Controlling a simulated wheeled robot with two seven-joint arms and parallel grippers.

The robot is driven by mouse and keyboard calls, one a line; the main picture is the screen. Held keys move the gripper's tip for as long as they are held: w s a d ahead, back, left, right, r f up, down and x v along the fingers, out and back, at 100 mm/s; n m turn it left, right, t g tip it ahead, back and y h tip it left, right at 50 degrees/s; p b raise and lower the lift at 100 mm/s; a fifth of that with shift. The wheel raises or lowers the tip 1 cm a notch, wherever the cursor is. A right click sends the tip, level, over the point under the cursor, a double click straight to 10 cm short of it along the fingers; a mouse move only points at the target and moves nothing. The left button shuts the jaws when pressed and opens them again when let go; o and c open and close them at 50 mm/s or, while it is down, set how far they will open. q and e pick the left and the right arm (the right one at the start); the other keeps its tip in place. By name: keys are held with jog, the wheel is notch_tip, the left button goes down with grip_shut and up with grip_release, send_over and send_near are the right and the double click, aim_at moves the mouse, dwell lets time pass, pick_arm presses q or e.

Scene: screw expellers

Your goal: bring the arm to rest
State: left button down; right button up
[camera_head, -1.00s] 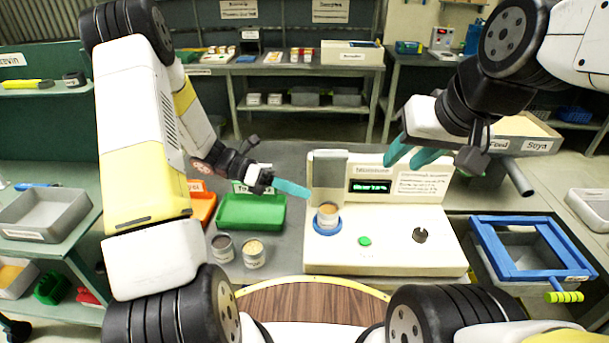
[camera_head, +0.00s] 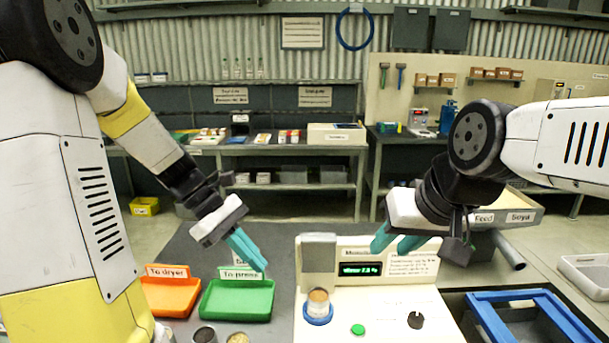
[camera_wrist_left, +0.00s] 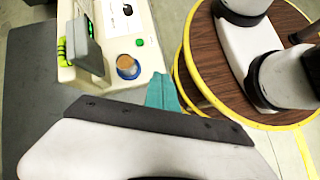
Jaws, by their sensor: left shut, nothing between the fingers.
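My left gripper (camera_head: 246,252) is shut and empty. It hangs in the air above the bench, near the green tray labelled "To press" (camera_head: 237,299). In the left wrist view its teal fingers (camera_wrist_left: 163,93) are together, beside the white moisture meter. My right gripper (camera_head: 392,240) has teal fingers with a gap between the tips and nothing visible in it. It is in front of the meter's upper panel. A sample cup (camera_head: 318,302) stands on the blue ring of the moisture meter (camera_head: 385,312); it also shows in the left wrist view (camera_wrist_left: 127,63).
An orange tray labelled "To dryer" (camera_head: 170,297) lies left of the green one. Two cups, one dark (camera_head: 204,335) and one tan (camera_head: 238,338), stand at the bottom edge. A blue frame (camera_head: 535,297) is at the right. A bin labelled "Feed" and "Soya" (camera_head: 512,216) stands behind it.

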pick_arm(q)
jog(key=s+a+r+m+t+y, duration=0.3)
jog(key=s+r+m+t+y, duration=0.2)
jog(key=m, duration=0.8)
jog(key=s+r+t, duration=0.3)
jog(key=r, duration=0.1)
jog(key=shift+a+r+y, duration=0.15)
jog(key=shift+a+y, duration=0.25)
